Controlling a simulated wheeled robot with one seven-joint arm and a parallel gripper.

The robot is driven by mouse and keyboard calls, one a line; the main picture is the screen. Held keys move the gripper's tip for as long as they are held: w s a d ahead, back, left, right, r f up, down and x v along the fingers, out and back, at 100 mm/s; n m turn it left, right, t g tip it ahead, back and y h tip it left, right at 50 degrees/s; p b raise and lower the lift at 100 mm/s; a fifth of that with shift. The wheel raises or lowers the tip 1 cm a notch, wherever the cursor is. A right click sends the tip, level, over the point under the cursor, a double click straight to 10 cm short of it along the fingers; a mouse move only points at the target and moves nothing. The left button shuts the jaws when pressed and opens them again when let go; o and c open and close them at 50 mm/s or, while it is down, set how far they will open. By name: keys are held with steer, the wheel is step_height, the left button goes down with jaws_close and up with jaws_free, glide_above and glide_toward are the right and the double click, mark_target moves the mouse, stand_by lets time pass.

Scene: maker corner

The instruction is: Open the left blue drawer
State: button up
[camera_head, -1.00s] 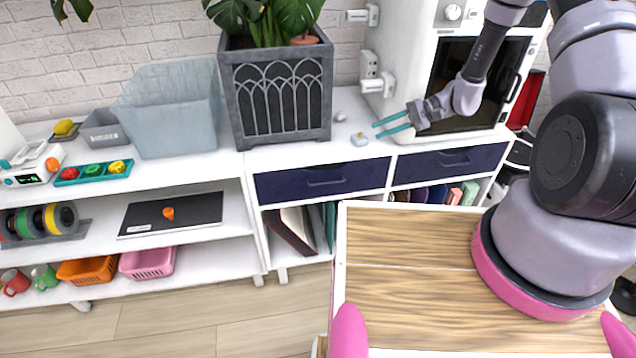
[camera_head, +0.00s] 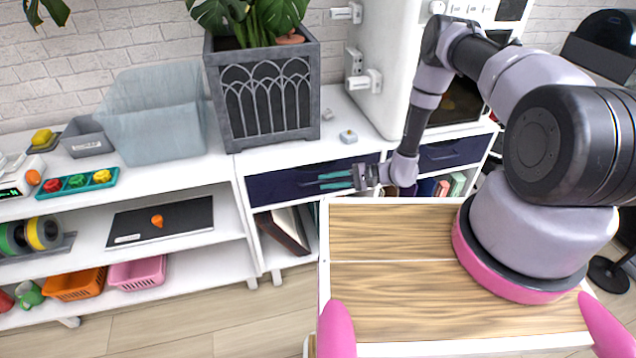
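The left blue drawer (camera_head: 275,187) is a dark navy front set in the white cabinet below the planter. It looks closed, its front level with the cabinet. The right blue drawer (camera_head: 455,152) also looks closed, partly hidden by my arm.
A grey planter (camera_head: 268,100) stands above the left drawer. A translucent bin (camera_head: 155,115) stands to the left. A wood-topped surface (camera_head: 390,235) lies in the foreground, below my arm.

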mark_target(319, 182)
steer(key=shift+x, duration=1.7)
jaws_close()
steer(key=shift+d, duration=0.1)
